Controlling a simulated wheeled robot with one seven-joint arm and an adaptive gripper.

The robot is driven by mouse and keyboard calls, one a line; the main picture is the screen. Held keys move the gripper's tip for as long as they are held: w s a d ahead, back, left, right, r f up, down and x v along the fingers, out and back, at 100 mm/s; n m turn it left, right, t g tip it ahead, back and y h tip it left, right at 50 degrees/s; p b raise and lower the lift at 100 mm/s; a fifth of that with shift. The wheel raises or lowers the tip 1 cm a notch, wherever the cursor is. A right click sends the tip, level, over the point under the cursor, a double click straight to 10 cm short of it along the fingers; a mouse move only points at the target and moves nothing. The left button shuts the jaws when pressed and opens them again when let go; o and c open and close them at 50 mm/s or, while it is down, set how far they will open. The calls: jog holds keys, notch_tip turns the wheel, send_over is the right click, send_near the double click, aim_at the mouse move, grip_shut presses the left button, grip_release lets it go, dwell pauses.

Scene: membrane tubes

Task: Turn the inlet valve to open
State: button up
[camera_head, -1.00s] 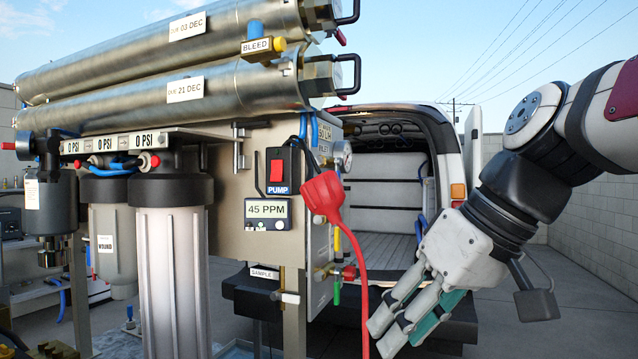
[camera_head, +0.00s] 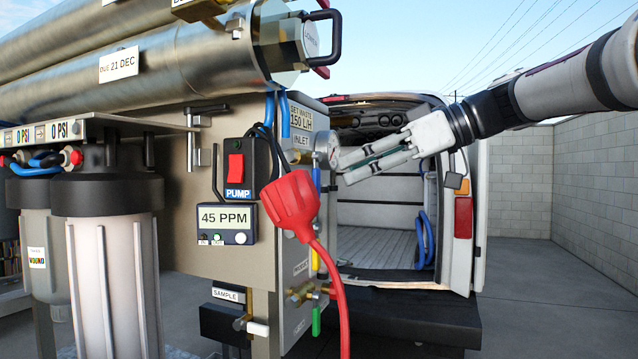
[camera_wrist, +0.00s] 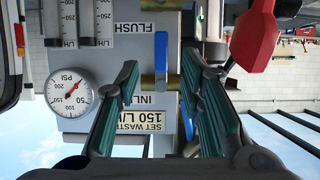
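The inlet valve shows in the wrist view as a blue lever (camera_wrist: 161,55) on a brass body (camera_wrist: 150,82), beside the upside-down INLET label (camera_wrist: 146,100). The lever stands vertical in that picture. In the head view the blue lever (camera_head: 316,180) hangs down below the INLET label (camera_head: 301,141), seen nearly edge-on. My gripper (camera_head: 340,165) is at the right of the panel, pointing left at the valve. In the wrist view my gripper (camera_wrist: 160,70) is open, with one green-padded finger on each side of the lever. I cannot see either finger touching it.
A red plug with its cable (camera_head: 293,203) hangs in front of the panel, close to my right finger in the wrist view. A pressure gauge (camera_wrist: 69,91) is beside the valve. More brass valves (camera_head: 305,293) are lower down. The open van (camera_head: 385,200) stands behind.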

aim_at(319, 184)
jog(key=p+x, duration=0.1)
jog(key=x, duration=0.7)
jog(key=shift+a+f, duration=0.15)
jog(key=shift+a, duration=0.1)
grip_shut()
